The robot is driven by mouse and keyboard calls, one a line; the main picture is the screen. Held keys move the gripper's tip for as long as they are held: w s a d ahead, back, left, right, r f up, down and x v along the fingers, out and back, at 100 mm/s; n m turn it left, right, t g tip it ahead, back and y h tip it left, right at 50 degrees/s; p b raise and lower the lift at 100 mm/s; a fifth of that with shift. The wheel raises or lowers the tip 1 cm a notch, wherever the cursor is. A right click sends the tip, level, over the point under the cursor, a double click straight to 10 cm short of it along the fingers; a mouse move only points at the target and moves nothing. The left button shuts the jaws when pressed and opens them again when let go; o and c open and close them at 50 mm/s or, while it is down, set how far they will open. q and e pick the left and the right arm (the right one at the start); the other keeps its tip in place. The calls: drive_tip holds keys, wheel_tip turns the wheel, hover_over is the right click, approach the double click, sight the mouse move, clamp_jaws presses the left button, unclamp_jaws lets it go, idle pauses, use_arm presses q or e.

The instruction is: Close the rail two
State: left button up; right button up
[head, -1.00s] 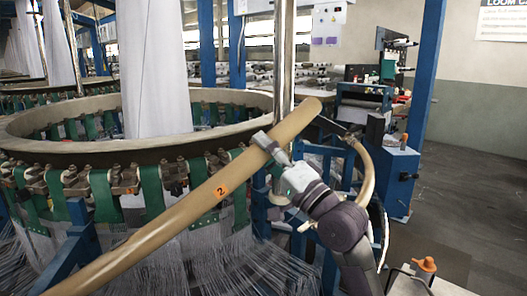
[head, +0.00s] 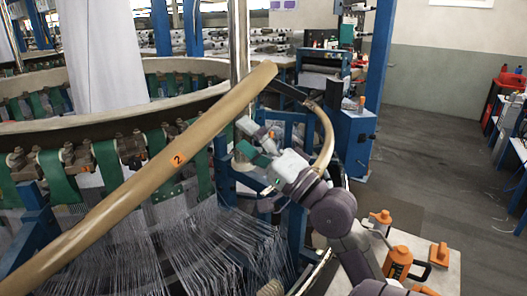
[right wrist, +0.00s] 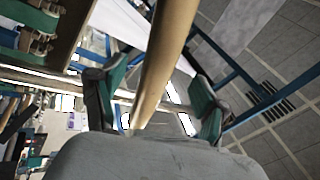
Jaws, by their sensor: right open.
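Rail two (head: 150,176) is a long tan curved bar with an orange label marked "2". It slants from the lower left to the upper right of the head view, raised above the loom's lower ring. A thin curved tan piece (head: 327,140) hangs near its upper end. My right gripper (head: 250,141) is open and empty, just below the rail's upper part. In the right wrist view its green-padded fingers (right wrist: 155,103) are spread, and the rail (right wrist: 168,50) passes across the gap between them. I cannot tell how far it is from the pads. My left gripper is not in view.
The loom's ring (head: 110,122) with green straps fills the left, with white threads (head: 215,250) below. A metal post (head: 238,45) stands behind the rail. A blue cabinet (head: 352,140) is at right. Orange-capped bottles (head: 398,262) are at the lower right. Grey floor is clear farther right.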

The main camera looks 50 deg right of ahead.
drive_tip(key=shift+v, duration=2.3)
